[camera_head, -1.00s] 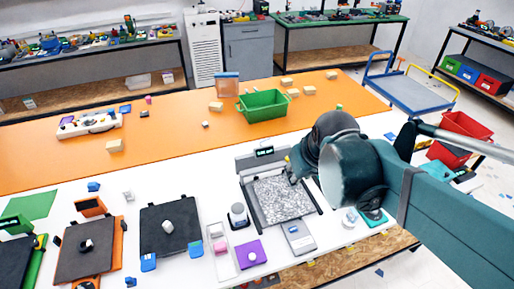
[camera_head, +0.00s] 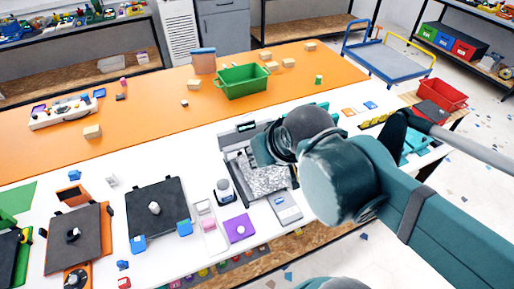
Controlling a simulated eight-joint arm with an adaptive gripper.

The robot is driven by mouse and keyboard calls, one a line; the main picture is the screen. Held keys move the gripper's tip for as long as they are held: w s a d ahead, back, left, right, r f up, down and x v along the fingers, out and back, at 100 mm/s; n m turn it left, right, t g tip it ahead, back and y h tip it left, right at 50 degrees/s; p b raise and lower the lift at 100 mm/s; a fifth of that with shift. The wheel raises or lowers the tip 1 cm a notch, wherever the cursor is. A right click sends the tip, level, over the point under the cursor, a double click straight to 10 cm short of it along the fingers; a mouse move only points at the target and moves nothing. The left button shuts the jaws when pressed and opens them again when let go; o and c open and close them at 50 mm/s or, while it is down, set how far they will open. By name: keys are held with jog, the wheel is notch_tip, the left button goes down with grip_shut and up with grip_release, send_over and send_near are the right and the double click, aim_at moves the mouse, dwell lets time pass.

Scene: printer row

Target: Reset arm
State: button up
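My arm comes in from the right side of the picture, with its large teal wrist joint over the white table (camera_head: 120,181). My gripper (camera_head: 243,165) is partly hidden behind the wrist. It hangs over the grey speckled plate (camera_head: 265,181) of a printer with a dark frame and a small display (camera_head: 246,126). Whether the fingers are open or shut does not show. I see nothing clearly held.
Left of the arm are a dark plate with a small grey part (camera_head: 154,208), a purple square (camera_head: 239,228) and a dark-topped jar (camera_head: 224,190). A green bin (camera_head: 243,82) and several tan blocks stand on the orange table (camera_head: 150,110). A red bin (camera_head: 441,94) is at right.

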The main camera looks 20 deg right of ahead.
jog(key=shift+f+b, duration=1.15)
jog(key=shift+f, duration=0.05)
dwell(0.4)
